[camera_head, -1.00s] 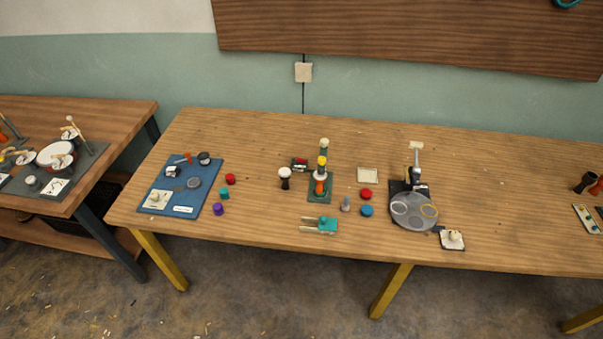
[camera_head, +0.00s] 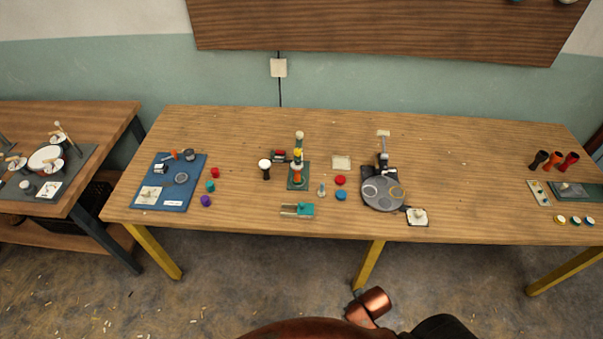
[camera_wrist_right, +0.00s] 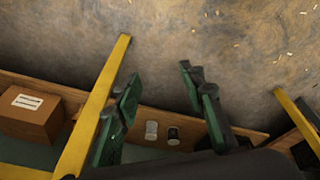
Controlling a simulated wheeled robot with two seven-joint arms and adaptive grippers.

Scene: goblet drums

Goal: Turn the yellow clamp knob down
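The yellow clamp knob (camera_head: 298,153) is a small yellow piece near the top of an upright clamp stand on a green base (camera_head: 298,184). The stand is near the middle of the long wooden table in the head view. My right gripper (camera_wrist_right: 160,92) shows in the wrist view with its two dark green fingers spread wide and nothing between them. It hangs over the floor, away from the stand. My left gripper is not in view.
On the long table (camera_head: 450,170), a black-and-white goblet drum (camera_head: 265,168), a teal tool (camera_head: 298,210), red and blue lids and a grey disc stand (camera_head: 383,193) surround the clamp stand. A blue mat (camera_head: 170,182) lies left. The table's front edge is mostly clear.

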